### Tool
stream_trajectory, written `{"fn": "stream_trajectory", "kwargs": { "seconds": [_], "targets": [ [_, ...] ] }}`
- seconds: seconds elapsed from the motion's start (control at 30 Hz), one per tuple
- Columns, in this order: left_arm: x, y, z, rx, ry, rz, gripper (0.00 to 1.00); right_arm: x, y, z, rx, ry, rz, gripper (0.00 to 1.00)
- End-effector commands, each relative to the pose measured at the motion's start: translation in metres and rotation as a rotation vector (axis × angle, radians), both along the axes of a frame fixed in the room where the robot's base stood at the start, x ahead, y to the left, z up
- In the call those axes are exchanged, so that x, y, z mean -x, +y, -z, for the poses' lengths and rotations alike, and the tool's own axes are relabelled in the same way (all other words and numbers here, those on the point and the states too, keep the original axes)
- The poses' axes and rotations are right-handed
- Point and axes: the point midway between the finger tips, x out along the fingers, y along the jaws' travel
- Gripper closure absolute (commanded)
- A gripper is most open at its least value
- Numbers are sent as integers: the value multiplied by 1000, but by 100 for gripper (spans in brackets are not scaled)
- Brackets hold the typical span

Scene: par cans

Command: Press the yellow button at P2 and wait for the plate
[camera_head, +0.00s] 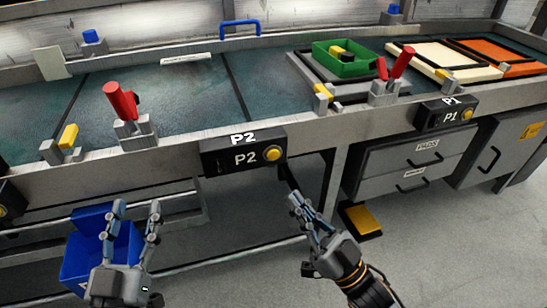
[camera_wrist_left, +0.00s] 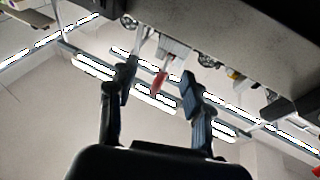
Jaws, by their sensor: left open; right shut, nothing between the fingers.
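The yellow button (camera_head: 272,154) sits on the right end of the black P2 box (camera_head: 215,160), on the front edge of the bench. My right gripper (camera_head: 299,201) is shut and empty, below and slightly right of the button, apart from it in the picture. My left gripper (camera_head: 136,210) is open and empty at lower left, in front of a blue bin. In the left wrist view its two fingers (camera_wrist_left: 158,82) stand apart, with a red lever handle (camera_wrist_left: 159,84) beyond them. I cannot make out a plate at P2.
A red lever (camera_head: 121,101) stands on the bench left of P2, another (camera_head: 401,62) to its right. The P1 box (camera_head: 447,115) has its own yellow button. A green bin (camera_head: 347,66) stands on a grey base. The blue bin (camera_head: 84,265) is below the bench.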

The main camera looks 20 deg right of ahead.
Motion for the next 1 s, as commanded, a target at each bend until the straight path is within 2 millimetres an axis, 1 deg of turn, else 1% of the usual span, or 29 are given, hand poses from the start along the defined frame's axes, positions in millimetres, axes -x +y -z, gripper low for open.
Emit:
{"fn": "stream_trajectory", "kwargs": {
  "seconds": [0.17, 0.27, 0.37, 0.63, 0.8, 1.0],
  "targets": [
    [1, 0, -3, 6, -24, 1, 50, -5, 0, 1, 0, -1, 1, 100],
    [3, -1, -11, 20, -73, 4, 50, -14, 1, 1, 1, -4, 1, 100],
    [8, -2, -23, 40, -146, 9, 50, -28, 1, 1, 0, -4, 0, 100],
    [29, -1, -56, 100, -358, 21, 50, -62, 2, 1, 0, -3, 1, 100],
    [30, 0, -59, 102, -364, 21, 50, -79, 3, 0, 1, 0, 1, 100],
    [30, 0, -59, 103, -369, 21, 50, -88, 3, 0, 1, 1, 1, 100]
  ]
}}
